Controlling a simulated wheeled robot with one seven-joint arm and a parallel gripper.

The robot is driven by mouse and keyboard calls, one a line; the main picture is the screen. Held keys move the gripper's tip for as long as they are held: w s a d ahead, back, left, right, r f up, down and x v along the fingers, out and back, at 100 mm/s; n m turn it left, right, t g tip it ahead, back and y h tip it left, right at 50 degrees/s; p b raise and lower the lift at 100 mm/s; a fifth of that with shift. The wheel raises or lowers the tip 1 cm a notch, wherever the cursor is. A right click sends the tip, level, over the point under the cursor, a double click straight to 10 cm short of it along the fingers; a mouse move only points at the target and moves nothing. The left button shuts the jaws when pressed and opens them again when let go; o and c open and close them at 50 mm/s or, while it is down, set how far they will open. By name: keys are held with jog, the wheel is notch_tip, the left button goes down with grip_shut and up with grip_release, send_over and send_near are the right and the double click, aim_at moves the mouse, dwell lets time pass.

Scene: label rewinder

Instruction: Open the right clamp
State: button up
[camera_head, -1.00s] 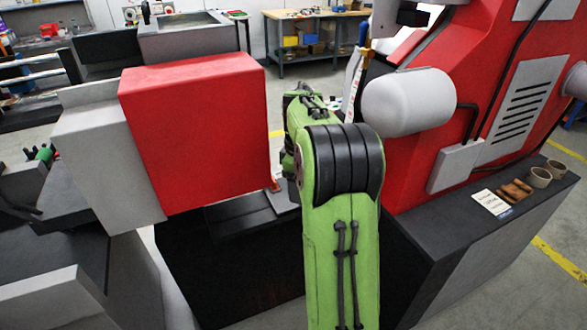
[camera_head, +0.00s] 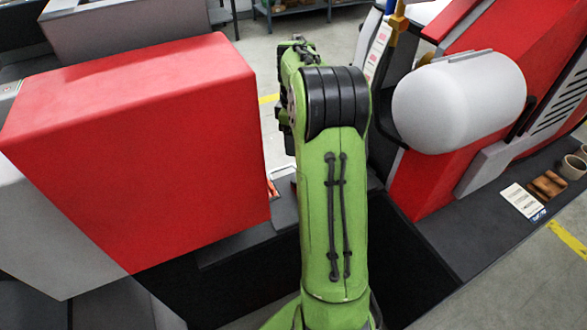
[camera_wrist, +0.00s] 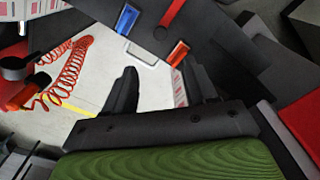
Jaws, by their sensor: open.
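In the wrist view, two small lever-like parts that look like clamp handles sit on the dark machine plate (camera_wrist: 206,28): a blue one (camera_wrist: 126,19) toward the upper left and an orange one (camera_wrist: 178,52) further right. I cannot tell for sure which is the right clamp. My gripper (camera_wrist: 160,88) is open and empty, its two black fingers apart. The orange handle lies beyond the fingers, nearer the right finger; the blue one is further off. In the head view a small orange part (camera_head: 272,188) shows beside the red box, and my arm hides my gripper.
The large red box (camera_head: 140,150) stands close on the left of my arm. A rounded white housing (camera_head: 455,103) on the red machine stands on the right. In the wrist view, red coiled hoses (camera_wrist: 68,70) hang at the left.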

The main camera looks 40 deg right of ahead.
notch_tip(320, 180, down, 14)
jog(key=b, duration=0.4)
jog(key=shift+f+b, duration=0.25)
jog(key=shift+b, duration=0.05)
jog(key=shift+r, duration=0.1)
grip_shut()
